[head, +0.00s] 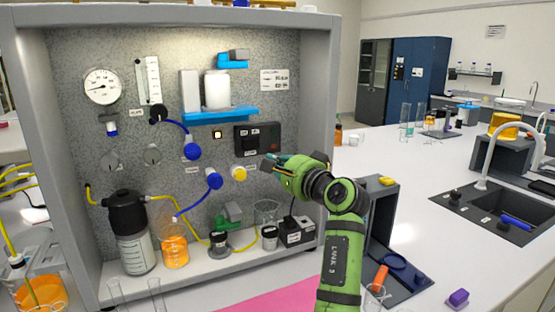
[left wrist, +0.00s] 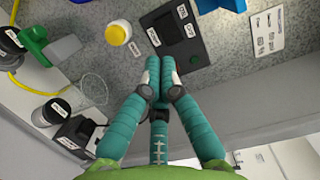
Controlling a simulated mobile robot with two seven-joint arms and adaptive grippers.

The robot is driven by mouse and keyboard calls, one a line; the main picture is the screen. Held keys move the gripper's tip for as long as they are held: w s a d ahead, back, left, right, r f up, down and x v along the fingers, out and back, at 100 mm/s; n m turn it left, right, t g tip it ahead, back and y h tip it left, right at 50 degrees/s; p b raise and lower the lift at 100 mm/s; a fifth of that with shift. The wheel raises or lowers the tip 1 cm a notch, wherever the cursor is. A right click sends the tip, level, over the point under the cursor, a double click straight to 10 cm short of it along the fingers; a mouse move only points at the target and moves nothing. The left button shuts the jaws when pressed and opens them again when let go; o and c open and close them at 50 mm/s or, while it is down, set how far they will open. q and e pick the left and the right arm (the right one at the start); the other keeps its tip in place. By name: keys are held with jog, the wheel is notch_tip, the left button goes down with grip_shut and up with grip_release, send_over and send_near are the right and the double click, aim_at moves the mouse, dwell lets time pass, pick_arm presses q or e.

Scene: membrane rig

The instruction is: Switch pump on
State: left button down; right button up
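A black switch panel (head: 257,138) with small labels and controls is mounted on the speckled back board of the rig. It also shows in the left wrist view (left wrist: 178,40), just beyond my fingertips. My left gripper (head: 268,163) is just below the panel in the head view, with its teal fingers pointing at the board. In the left wrist view its fingertips (left wrist: 160,62) are together with nothing between them, close to the panel's lower edge. I cannot tell whether they touch it. The switch's position is too small to read. My right gripper is in neither view.
A yellow knob (head: 238,173) sits left of my fingers. A blue shelf (head: 220,115) with a white container is above. Yellow tubing (head: 196,230) crosses the rig's lower part.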

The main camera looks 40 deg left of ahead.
aim_at(245, 148)
pick_arm(q)
jog(key=p+x, duration=0.3)
jog(key=x, duration=0.6)
jog(key=shift+a+r, duration=0.1)
jog(key=shift+a, duration=0.05)
jog(key=shift+w+a, duration=0.1)
jog(key=shift+a, duration=0.2)
jog(key=t+p, duration=0.1)
jog(key=a+m+p, duration=0.1)
jog(key=p, duration=0.1)
jog(key=shift+r+t+h+p, duration=0.25)
jog(key=shift+t+h+p, duration=0.05)
jog(key=shift+t+h, duration=0.1)
jog(key=shift+f+b, duration=0.25)
jog(key=shift+b, duration=0.15)
jog(key=shift+d+f, duration=0.1)
